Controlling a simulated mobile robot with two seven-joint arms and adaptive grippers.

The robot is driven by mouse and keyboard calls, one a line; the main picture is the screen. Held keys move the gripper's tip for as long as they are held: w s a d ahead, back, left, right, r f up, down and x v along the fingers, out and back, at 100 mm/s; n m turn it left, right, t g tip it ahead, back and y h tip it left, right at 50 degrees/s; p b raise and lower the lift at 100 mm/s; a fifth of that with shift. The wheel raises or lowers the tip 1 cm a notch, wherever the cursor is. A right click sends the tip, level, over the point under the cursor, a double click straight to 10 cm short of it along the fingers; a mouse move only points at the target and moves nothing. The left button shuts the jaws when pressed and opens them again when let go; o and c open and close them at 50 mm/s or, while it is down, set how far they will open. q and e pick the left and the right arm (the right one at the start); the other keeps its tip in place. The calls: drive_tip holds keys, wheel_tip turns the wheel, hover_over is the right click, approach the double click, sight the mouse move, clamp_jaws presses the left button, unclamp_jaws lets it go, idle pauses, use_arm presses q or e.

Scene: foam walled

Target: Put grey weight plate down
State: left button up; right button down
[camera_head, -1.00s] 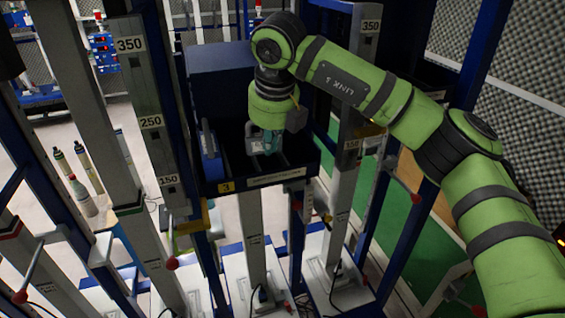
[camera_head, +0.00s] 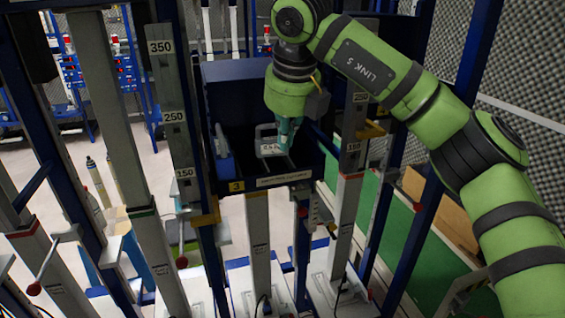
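A grey weight plate (camera_head: 268,141) with a squarish handle and a pale label stands in the dark compartments of a blue box. Its lower part is hidden in shadow inside the box. My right gripper (camera_head: 287,132), with teal fingers, points down into the box from above, just right of the plate's handle. Whether the fingers touch the plate, and whether they are open or shut, cannot be made out. The blue box (camera_head: 238,73) has a yellow tag with a 3 and a white label on its front edge. My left gripper is not in view.
A blue-grey handled piece (camera_head: 222,142) stands at the left of the same box. Upright posts surround it, one with a number scale (camera_head: 169,118). A green strip (camera_head: 385,232) runs along the floor at the right. Bottle-like objects (camera_head: 98,182) stand at the left.

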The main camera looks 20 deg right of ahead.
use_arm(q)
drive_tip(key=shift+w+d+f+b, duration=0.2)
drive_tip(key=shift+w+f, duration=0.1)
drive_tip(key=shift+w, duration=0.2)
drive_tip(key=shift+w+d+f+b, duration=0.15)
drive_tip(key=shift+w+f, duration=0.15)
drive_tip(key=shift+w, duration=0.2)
use_arm(e)
drive_tip(key=shift+w+d+r, duration=0.2)
drive_tip(key=shift+r, duration=0.75)
drive_tip(key=shift+w+d+r, duration=0.15)
drive_tip(key=shift+r, duration=0.8)
